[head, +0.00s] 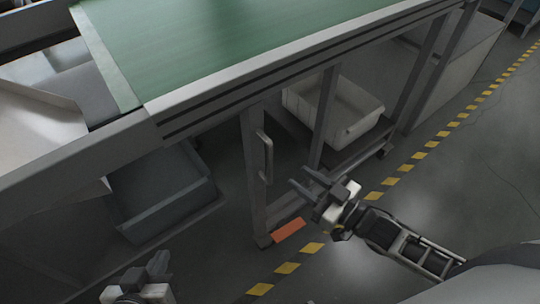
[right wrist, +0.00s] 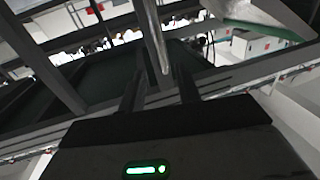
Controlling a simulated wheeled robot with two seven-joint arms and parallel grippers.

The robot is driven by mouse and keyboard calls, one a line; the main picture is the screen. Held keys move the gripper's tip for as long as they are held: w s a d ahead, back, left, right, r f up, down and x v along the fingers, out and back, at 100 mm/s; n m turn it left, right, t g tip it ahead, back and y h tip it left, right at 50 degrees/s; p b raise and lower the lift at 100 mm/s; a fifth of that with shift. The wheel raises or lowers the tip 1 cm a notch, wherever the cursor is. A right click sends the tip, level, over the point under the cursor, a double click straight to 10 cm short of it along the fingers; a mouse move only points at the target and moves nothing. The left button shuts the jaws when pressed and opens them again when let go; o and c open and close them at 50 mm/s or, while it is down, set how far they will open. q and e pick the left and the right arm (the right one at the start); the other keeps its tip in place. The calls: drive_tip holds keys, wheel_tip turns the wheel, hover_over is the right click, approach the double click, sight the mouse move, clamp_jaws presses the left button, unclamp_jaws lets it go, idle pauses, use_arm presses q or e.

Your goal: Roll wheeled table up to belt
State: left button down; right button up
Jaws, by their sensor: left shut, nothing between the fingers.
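A green surface (head: 230,40) that looks like the belt fills the top of the head view, edged by a grey slotted rail. Below it, a grey post (head: 253,185) carries an upright metal handle (head: 266,155). Which parts belong to the wheeled table I cannot tell for certain. My right gripper (head: 300,176) is open, with its fingers pointing toward the handle from the right and apart from it. In the right wrist view, a metal bar (right wrist: 155,40) shows beyond and between the fingertips. My left gripper (head: 150,262) is shut and empty at the bottom left.
An orange piece (head: 288,230) sits low by the post's foot. A white bin (head: 335,110) and a grey bin (head: 165,195) are under the frame. Yellow-black tape (head: 375,195) crosses the floor. The floor at right (head: 480,165) is clear.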

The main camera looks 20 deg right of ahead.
sight(272, 159)
drive_tip(key=x, duration=1)
drive_tip(key=shift+w+a, duration=0.15)
drive_tip(key=shift+a, duration=0.05)
clamp_jaws()
